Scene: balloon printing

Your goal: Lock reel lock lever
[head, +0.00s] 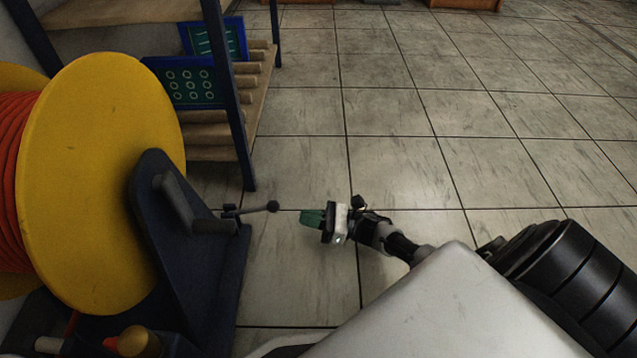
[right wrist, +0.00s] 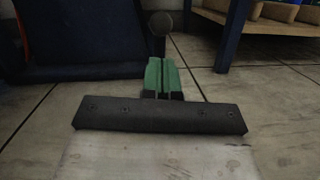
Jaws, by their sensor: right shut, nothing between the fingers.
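The reel lock lever (head: 250,210) is a thin dark rod with a round knob at its right end. It sticks out to the right from the dark blue stand beside the yellow reel (head: 105,170). My right gripper (head: 306,217) has green fingers, is shut and empty, and is right of the knob with a small gap in the head view. In the right wrist view the green fingers (right wrist: 162,75) are together, and the dark round knob (right wrist: 161,22) shows just beyond their tips. Whether they touch cannot be told. My left gripper is not in view.
The dark blue reel stand (head: 200,260) has a angled side plate and stands on the tiled floor. A shelf rack with a blue post (head: 228,95) and blue printed boxes (head: 185,82) stands behind the lever. The tiled floor (head: 430,130) to the right is clear.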

